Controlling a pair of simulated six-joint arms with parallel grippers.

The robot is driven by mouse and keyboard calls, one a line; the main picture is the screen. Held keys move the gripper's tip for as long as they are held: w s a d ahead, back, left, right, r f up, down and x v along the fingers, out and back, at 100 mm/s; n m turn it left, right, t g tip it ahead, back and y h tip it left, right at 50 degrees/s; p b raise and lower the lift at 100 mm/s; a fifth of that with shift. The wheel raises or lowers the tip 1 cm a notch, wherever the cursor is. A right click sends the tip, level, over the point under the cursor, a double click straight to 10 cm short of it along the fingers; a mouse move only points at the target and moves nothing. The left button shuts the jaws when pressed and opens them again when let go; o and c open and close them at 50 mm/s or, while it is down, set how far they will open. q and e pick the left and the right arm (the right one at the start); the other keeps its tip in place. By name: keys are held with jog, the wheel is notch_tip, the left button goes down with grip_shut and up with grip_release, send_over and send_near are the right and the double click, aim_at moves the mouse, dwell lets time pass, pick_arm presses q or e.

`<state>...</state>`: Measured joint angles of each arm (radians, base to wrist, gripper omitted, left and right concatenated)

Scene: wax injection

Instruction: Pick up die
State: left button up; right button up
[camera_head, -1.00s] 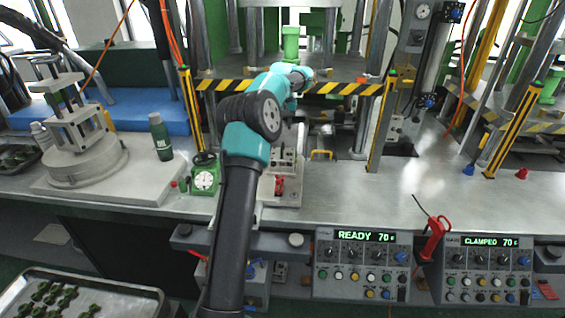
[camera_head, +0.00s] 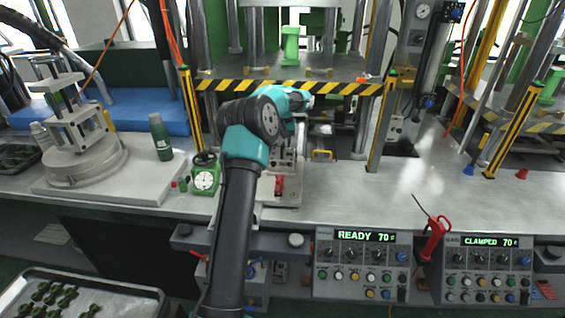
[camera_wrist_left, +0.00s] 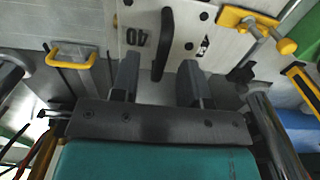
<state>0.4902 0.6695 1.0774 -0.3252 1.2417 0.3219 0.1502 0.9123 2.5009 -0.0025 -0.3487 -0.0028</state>
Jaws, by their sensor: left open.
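A pale metal plate marked "40" (camera_wrist_left: 187,18), which appears to be the die, shows at the top of the left wrist view. A dark upright handle (camera_wrist_left: 163,45) stands on it. My left gripper (camera_wrist_left: 160,82) is open, with one finger on each side of the handle's line; whether either touches it cannot be told. In the head view my left arm reaches over the bench to the press, and its wrist hides the fingers and most of the die. My right gripper is not in view.
Yellow clamp handles (camera_wrist_left: 72,57) and (camera_wrist_left: 262,22) flank the plate. A striped press edge (camera_head: 345,88) crosses behind my arm. A green gauge (camera_head: 205,177) and green bottle (camera_head: 160,137) stand to the left. The bench right of the arm (camera_head: 350,195) is clear.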

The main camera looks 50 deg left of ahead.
pick_arm(q)
jog(key=shift+f, duration=1.4)
jog(key=shift+c, duration=0.2)
grip_shut()
jog(key=shift+r, duration=0.15)
